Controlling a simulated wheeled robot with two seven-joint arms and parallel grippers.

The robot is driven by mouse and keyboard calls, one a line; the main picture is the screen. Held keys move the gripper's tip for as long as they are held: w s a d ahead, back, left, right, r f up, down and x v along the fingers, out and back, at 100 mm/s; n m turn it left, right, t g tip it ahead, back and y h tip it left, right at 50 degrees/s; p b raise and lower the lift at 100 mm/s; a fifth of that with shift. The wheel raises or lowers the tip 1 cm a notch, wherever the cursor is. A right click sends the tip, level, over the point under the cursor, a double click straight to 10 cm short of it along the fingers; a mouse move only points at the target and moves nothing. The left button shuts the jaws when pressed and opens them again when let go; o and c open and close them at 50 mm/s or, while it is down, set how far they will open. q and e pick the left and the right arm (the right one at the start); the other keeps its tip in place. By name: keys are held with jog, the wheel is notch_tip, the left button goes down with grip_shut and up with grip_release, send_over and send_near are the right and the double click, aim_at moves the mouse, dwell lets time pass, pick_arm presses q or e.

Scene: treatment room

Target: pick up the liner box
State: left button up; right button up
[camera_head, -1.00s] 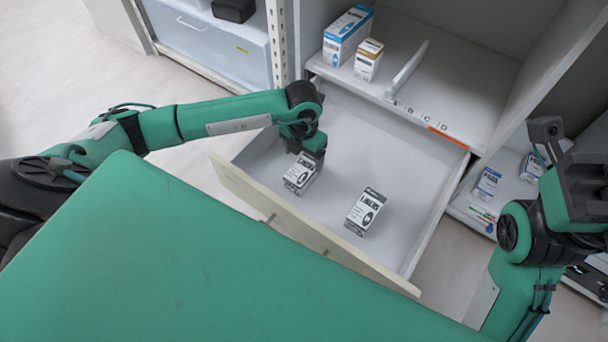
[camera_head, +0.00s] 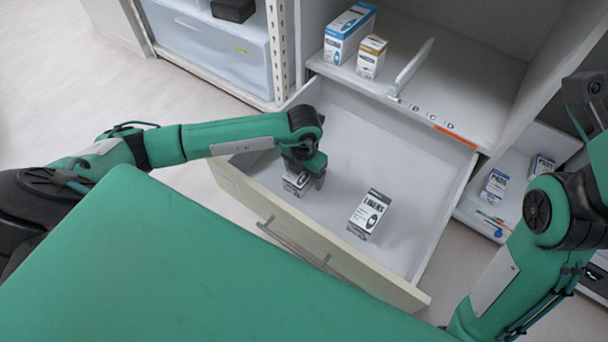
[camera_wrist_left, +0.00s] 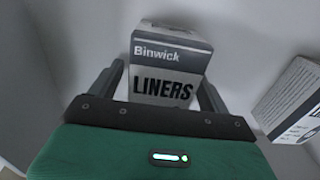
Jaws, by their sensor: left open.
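Two white-and-black liner boxes stand in the open drawer (camera_head: 405,155). The left liner box (camera_head: 292,186) is mostly hidden under my left gripper (camera_head: 306,182). In the left wrist view this box (camera_wrist_left: 170,65), printed "Binwick LINERS", stands between the fingers of my left gripper (camera_wrist_left: 162,95), which are open, one on each side of it. I cannot tell whether they touch it. The other liner box (camera_head: 369,214) stands to the right in the drawer, and its side also shows in the left wrist view (camera_wrist_left: 292,100). My right gripper (camera_head: 588,98) is at the right edge; its jaws are unclear.
The drawer's front panel (camera_head: 315,243) and side walls surround the boxes. Above is a shelf with a blue-and-white box (camera_head: 349,32), a brown-and-white box (camera_head: 371,57) and an upright divider (camera_head: 410,68). More boxes (camera_head: 496,184) stand on a low shelf at right.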

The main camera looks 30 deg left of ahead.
pick_arm(q)
jog(key=shift+c, duration=0.4)
jog(key=c, duration=1.1)
jog(key=shift+r, duration=0.1)
